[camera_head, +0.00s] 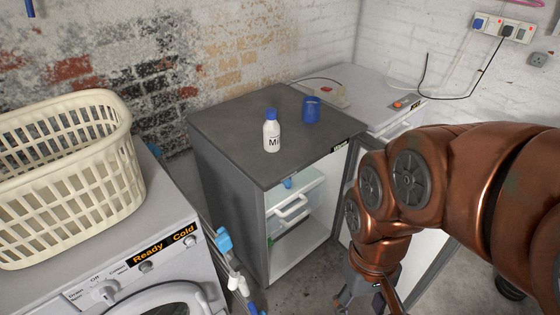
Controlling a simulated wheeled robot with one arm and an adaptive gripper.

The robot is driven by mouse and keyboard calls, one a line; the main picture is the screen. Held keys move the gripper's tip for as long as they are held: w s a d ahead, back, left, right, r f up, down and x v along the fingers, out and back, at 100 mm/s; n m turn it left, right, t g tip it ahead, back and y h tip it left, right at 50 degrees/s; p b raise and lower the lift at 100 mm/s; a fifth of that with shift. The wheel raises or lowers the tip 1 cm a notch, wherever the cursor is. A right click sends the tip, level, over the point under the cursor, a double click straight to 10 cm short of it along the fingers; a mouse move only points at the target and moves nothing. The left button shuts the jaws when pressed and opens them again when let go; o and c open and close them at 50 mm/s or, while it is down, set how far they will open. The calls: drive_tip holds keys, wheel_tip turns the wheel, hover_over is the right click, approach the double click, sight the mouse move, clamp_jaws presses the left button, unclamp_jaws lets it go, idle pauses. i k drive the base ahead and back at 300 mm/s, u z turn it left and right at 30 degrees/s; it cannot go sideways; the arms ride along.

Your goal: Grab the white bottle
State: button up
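The white bottle (271,135) has a blue cap and dark lettering that starts with "Mi". It stands upright on the dark grey top of a small fridge (235,120), near the middle of the view. My copper-coloured arm comes in from the right and bends down in front of the fridge's open door. My gripper (372,298) is at the bottom edge, well below the bottle and to its right. It is partly cut off by the frame, and its fingers do not show clearly enough to tell whether they are open.
A blue mug (311,110) stands right of the bottle, slightly behind it. A cream laundry basket (70,180) sits on a washing machine (150,262) at left. The fridge's open interior (300,225) faces me. A white appliance (372,95) stands behind at right. Brick walls close the back.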

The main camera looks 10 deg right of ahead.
sight(271, 128)
drive_tip(key=k, duration=0.55)
drive_tip(key=u, duration=0.45)
drive_tip(key=i, duration=1.2)
drive_tip(key=u, duration=0.3)
